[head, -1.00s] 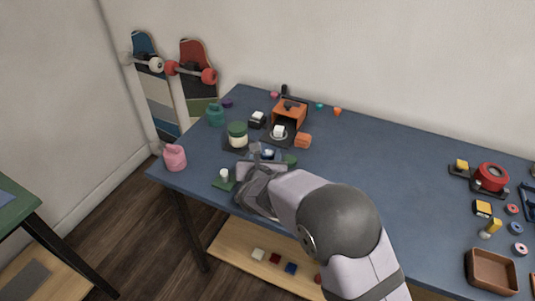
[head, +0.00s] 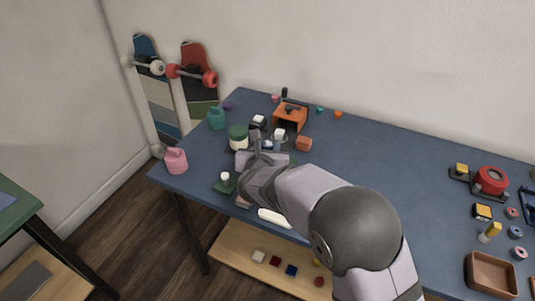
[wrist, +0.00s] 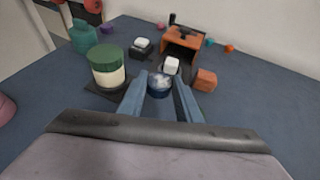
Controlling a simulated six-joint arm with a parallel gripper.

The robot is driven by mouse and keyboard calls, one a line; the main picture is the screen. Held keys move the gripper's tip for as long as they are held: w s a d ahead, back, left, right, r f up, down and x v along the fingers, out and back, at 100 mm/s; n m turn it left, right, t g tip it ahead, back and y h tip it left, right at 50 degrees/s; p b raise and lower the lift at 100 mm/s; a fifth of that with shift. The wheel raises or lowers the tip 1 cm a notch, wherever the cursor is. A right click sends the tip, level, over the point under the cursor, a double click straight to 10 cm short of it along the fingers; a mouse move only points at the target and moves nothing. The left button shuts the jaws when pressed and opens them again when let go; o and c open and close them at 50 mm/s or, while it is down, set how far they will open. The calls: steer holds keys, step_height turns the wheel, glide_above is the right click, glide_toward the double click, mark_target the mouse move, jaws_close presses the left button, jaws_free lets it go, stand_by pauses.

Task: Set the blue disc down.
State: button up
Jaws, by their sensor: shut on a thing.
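The blue disc (wrist: 159,86) is a short dark-blue round piece with a mottled pale top, between my fingertips in the wrist view. My gripper (wrist: 161,79) is shut on it. In the head view, my gripper (head: 266,149) is over the left part of the blue table, and the disc shows as a small blue and pale spot (head: 267,145). Whether the disc touches the tabletop is not clear. A white block (wrist: 171,65) stands just behind it, before an orange machine (wrist: 181,43).
A green-lidded jar (wrist: 107,68) on a dark mat stands left of my gripper; an orange block (wrist: 205,80) is to the right. A teal jug (head: 216,118) and pink jug (head: 176,160) stand at the left. The table's middle (head: 385,160) is clear.

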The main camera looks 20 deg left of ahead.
mark_target(268, 147)
step_height(268, 147, up, 5)
steer(key=shift+r+p, duration=0.1)
steer(key=shift+p, duration=0.3)
steer(key=shift+d, duration=0.1)
